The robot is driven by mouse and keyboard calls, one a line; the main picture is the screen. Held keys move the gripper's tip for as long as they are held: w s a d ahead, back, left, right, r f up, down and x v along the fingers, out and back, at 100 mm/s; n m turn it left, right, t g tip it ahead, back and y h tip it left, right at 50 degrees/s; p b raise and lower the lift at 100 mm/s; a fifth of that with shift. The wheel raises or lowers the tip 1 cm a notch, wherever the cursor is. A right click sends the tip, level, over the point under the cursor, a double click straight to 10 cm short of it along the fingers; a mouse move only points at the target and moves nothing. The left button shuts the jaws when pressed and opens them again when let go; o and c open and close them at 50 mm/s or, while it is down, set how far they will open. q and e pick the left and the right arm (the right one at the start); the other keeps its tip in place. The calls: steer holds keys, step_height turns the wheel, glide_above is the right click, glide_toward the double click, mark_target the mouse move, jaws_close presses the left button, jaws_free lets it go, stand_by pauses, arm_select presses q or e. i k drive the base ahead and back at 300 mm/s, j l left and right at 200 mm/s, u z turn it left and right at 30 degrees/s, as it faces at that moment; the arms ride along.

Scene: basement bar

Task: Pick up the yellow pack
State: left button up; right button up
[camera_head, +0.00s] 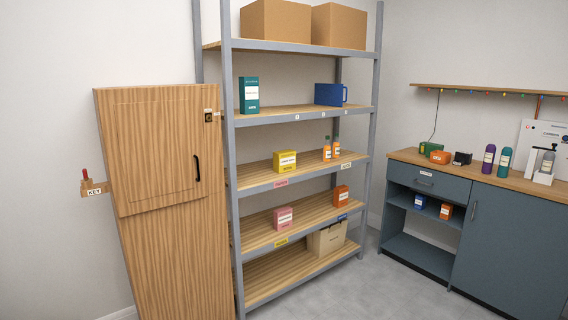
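The yellow pack (285,161) is a small box with a pale label. Neither of my grippers shows in the head view.
A pink pack (283,218) and an orange-red pack (341,195) stand one shelf below. A teal box (249,95) and a blue container (330,94) are one shelf above. A wooden door (165,180) stands left of the rack, a blue-grey counter (508,232) right. The floor (370,285) in front looks clear.

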mark_target(284, 161)
steer(key=i+l+u, duration=0.1)
steer(key=l, duration=0.4)
steer(key=i+l, duration=0.2)
steer(key=l, duration=0.25)
steer(key=i+l+u, duration=0.15)
steer(key=l, duration=0.35)
steer(key=i+l+u, duration=0.1)
steer(key=l, duration=0.4)
